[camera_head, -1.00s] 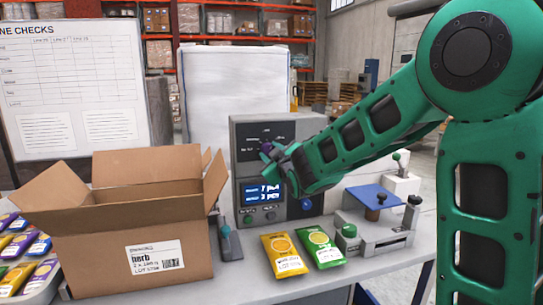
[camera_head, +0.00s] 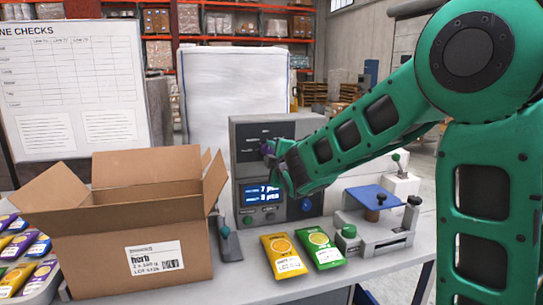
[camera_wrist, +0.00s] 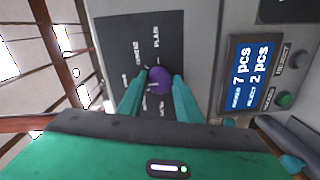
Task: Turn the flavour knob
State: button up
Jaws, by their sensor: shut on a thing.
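The flavour knob (camera_wrist: 160,78) is a small round purple knob on the dark selector plate of the grey machine (camera_head: 284,128). In the wrist view my gripper (camera_wrist: 161,84) has its two teal fingers on either side of the knob, shut on it. White labels surround the knob on the plate; one reads PLAIN, and the others are too blurred to read surely. Which label the knob points to is not clear. In the head view the purple knob (camera_head: 267,147) shows at the tip of my arm, which partly covers the machine's front.
A lit display (camera_wrist: 249,75) and buttons sit beside the plate. An open cardboard box (camera_head: 95,245) stands left of the machine. A yellow packet (camera_head: 284,255) and a green packet (camera_head: 321,249) lie in front. A grey fixture (camera_head: 375,235) stands at right.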

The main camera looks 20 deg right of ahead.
jog(key=shift+a+f, duration=0.15)
dwell(0.3)
jog(key=o, duration=1)
jog(key=shift+o, duration=0.2)
jog(key=shift+s, duration=0.2)
jog(key=s, duration=1)
jog(key=shift+r, duration=0.25)
jog(key=shift+s, duration=0.1)
